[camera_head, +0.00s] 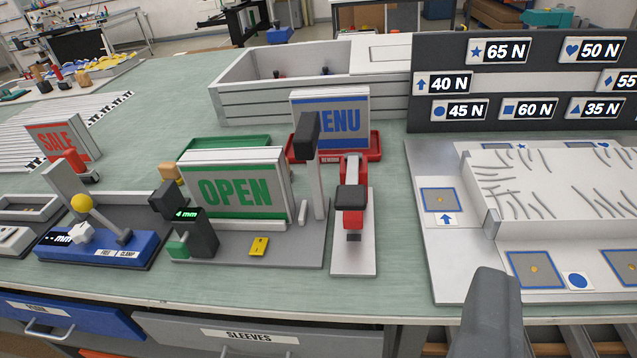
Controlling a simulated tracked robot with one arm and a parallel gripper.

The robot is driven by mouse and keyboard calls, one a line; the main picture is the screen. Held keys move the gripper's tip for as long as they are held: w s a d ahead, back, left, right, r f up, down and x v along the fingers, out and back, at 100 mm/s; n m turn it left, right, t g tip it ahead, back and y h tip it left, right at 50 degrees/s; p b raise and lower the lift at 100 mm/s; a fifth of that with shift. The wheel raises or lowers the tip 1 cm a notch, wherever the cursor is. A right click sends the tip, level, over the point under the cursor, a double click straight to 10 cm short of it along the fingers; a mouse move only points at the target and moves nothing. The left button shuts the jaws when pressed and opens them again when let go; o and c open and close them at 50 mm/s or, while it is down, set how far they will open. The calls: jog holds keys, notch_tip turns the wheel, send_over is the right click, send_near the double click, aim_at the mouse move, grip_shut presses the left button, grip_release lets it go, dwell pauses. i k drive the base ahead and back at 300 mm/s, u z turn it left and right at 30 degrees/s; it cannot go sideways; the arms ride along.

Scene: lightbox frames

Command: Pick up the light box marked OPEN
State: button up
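The light box marked OPEN (240,191) is a white-edged box with a grey face and green letters. It stands upright on a grey fixture plate (290,250) left of the picture's middle. A dark block and a small "4 mm" display (187,214) are at its left end; a post with a black head (306,135) rises by its right end. A grey part that looks like a finger of my gripper (490,305) shows at the lower right, well apart from the box. Its other finger is not visible, so its opening cannot be told.
A MENU light box (331,120) stands behind in a red tray (375,146), and a SALE box (62,141) is at left. A red clamp (353,195) is right of the OPEN box. A blue gauge base (100,245) and a label board (520,80) flank the area.

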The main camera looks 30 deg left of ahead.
aim_at(241, 183)
jog(key=z, duration=0.25)
jog(key=i, duration=0.1)
jog(key=z, duration=2.1)
jog(key=k, duration=1.9)
jog(key=u, duration=1.95)
jog(key=i, duration=0.95)
